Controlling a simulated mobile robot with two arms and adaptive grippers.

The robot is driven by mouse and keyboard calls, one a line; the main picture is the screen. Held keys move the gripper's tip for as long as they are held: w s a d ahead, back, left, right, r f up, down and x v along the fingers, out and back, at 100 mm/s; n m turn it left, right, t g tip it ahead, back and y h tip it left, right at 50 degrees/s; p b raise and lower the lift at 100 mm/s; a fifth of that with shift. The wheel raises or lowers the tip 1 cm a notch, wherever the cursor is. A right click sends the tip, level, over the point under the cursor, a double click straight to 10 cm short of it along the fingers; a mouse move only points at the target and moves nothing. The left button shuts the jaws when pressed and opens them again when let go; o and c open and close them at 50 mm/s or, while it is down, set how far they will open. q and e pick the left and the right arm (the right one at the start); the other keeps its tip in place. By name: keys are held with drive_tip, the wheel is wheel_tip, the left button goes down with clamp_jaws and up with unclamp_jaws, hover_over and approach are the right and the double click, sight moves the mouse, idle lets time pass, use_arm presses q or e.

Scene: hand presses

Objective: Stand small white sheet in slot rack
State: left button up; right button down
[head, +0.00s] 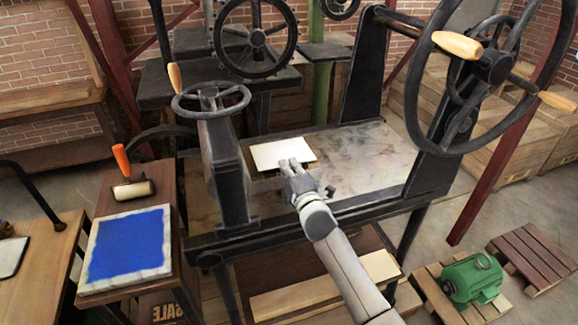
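A small white sheet (283,153) lies flat on the bed of the hand press (355,150), towards its back left. My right gripper (290,166) is over the near edge of the sheet, with its fingers pointing away from me. I cannot tell whether the fingers touch the sheet or are open or shut. My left gripper is not in view. I cannot make out a slot rack for certain in this view.
A blue inked slab (128,243) and an orange-handled roller (132,187) rest on a side table at the left. The press's large wheel (490,70) rises at the right. A green motor (472,279) sits on a pallet at the lower right.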

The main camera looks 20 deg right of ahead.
drive_tip(key=s+r+p, duration=0.3)
drive_tip(key=s+p, duration=0.4)
drive_tip(key=s, duration=1.4)
drive_tip(key=shift+s+d, duration=0.35)
drive_tip(key=shift+s, duration=0.05)
idle(0.5)
